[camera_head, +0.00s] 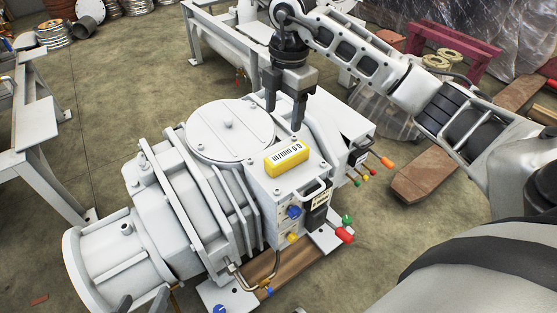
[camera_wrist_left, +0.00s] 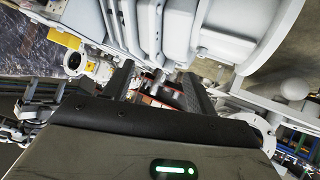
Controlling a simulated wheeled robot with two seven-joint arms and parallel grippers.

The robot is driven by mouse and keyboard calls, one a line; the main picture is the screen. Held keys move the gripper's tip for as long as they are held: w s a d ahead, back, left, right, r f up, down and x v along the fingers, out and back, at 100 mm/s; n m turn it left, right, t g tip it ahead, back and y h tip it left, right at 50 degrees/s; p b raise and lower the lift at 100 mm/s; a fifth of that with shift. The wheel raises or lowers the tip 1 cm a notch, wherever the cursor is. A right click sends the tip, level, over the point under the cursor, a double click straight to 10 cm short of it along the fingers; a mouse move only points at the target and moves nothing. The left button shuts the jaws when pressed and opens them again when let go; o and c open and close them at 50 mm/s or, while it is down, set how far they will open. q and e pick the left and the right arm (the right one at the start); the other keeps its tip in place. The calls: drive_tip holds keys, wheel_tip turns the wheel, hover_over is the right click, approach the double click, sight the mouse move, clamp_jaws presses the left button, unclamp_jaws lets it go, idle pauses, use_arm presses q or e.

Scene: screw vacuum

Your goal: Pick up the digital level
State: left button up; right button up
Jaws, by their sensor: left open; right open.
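The digital level (camera_head: 287,160) is a small yellow box with a white display face. It lies on the flat top of the grey box at the right side of the vacuum pump (camera_head: 205,185). My right gripper (camera_head: 283,118) points down above and slightly behind the level, open and empty, its fingers apart from it. In the left wrist view my left gripper (camera_wrist_left: 157,86) is open, its two dark fingers spread close to the pump's ribbed grey body. I cannot make out anything held between them. I cannot pick it out clearly in the head view.
Coloured knobs (camera_head: 345,235) and a handle (camera_head: 316,190) stick out on the pump's right side. A grey frame (camera_head: 40,150) stands at the left. Wooden planks (camera_head: 425,175) lie on the floor at the right. Floor is clear behind the pump at left.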

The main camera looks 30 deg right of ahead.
drive_tip(key=d+f+m, duration=0.1)
drive_tip(key=d, duration=0.1)
drive_tip(key=b, duration=0.3)
hover_over(288, 152)
drive_tip(key=shift+h, duration=0.4)
drive_tip(key=f, duration=0.8)
drive_tip(key=shift+s+a+f, duration=0.1)
drive_tip(key=shift+s+a, duration=0.1)
drive_tip(key=shift+s, duration=0.2)
drive_tip(key=shift+f, duration=0.45)
drive_tip(key=f, duration=0.1)
drive_tip(key=f+b, duration=0.1)
drive_tip(key=f, duration=0.1)
drive_tip(key=f+b, duration=0.1)
drive_tip(key=f, duration=0.1)
drive_tip(key=shift+w+d, duration=0.1)
drive_tip(key=shift+w, duration=0.25)
drive_tip(key=shift+f, duration=0.1)
use_arm(q)
drive_tip(key=r+t, duration=0.1)
drive_tip(key=d+r+t+h, duration=0.1)
drive_tip(key=r, duration=0.1)
drive_tip(key=shift+w+d+r+t+h, duration=0.1)
drive_tip(key=shift+d+r+t+h, duration=0.1)
drive_tip(key=shift+t+h, duration=0.1)
drive_tip(key=shift+f, duration=0.2)
use_arm(e)
drive_tip(key=c, duration=1.3)
